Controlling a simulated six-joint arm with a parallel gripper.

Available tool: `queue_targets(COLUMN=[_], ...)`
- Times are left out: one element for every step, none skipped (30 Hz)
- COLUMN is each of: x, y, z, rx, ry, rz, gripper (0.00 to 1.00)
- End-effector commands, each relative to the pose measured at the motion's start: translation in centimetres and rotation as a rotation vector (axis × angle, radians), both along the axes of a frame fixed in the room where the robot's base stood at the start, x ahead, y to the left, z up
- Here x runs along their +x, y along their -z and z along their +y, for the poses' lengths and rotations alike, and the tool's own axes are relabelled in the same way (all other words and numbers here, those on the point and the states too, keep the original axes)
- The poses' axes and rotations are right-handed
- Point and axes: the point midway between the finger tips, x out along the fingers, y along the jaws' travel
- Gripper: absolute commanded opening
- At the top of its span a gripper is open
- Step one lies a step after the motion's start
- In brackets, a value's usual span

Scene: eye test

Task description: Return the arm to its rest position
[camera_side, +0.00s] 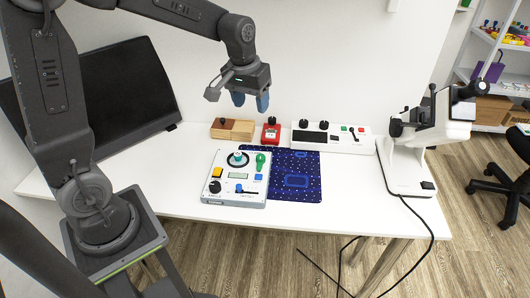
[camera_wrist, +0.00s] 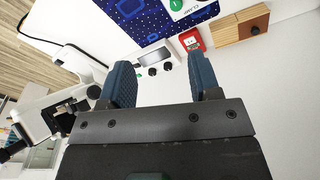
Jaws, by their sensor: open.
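My gripper (camera_side: 251,101) hangs in the air above the back part of the white table, with its blue fingers pointing down. In the wrist view my gripper (camera_wrist: 164,88) shows two blue fingers apart with nothing between them. A wooden box (camera_side: 232,129) and a red device (camera_side: 271,133) stand on the table below the gripper. They also show at the top right of the wrist view, the wooden box (camera_wrist: 240,27) and the red device (camera_wrist: 191,40).
A control panel (camera_side: 222,191) with knobs and buttons sits at the table's front, beside a dark blue mat (camera_side: 309,164). A white panel (camera_side: 361,143) stands behind. A white instrument (camera_side: 409,168) with a cable stands at right. A black monitor (camera_side: 118,97) is at left.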

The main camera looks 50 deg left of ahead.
Motion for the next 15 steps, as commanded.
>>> queue_targets(x=[-1.6, -2.5, -3.7, -4.7, -5.6, -6.9, -7.9, -8.8, -10.1, -11.1, -12.0, -13.2, -14.0, -14.8, -15.7], y=[-1.6, -2.4, -3.2, -3.8, -4.3, -5.0, -5.4, -5.7, -6.1, -6.3, -6.5, -6.7, -6.7, -6.8, -6.8], z=[-0.9, -1.4, -2.0, -2.4, -2.8, -3.4, -3.7, -4.1, -4.5, -4.8, -5.1, -5.5, -5.7, -5.9, -6.1], rx=[0.011, 0.016, 0.023, 0.028, 0.034, 0.041, 0.046, 0.052, 0.059, 0.064, 0.070, 0.076, 0.081, 0.086, 0.092], ry=[0.035, 0.055, 0.082, 0.100, 0.121, 0.148, 0.165, 0.186, 0.211, 0.230, 0.249, 0.272, 0.289, 0.305, 0.322], rz=[-0.034, -0.051, -0.072, -0.087, -0.103, -0.124, -0.140, -0.156, -0.178, -0.193, -0.209, -0.228, -0.242, -0.256, -0.272], gripper=[0.57, 0.57, 0.57, 0.57, 0.57, 0.57, 0.57, 0.57, 0.57, 0.57, 0.57, 0.57, 0.57, 0.57, 0.57])
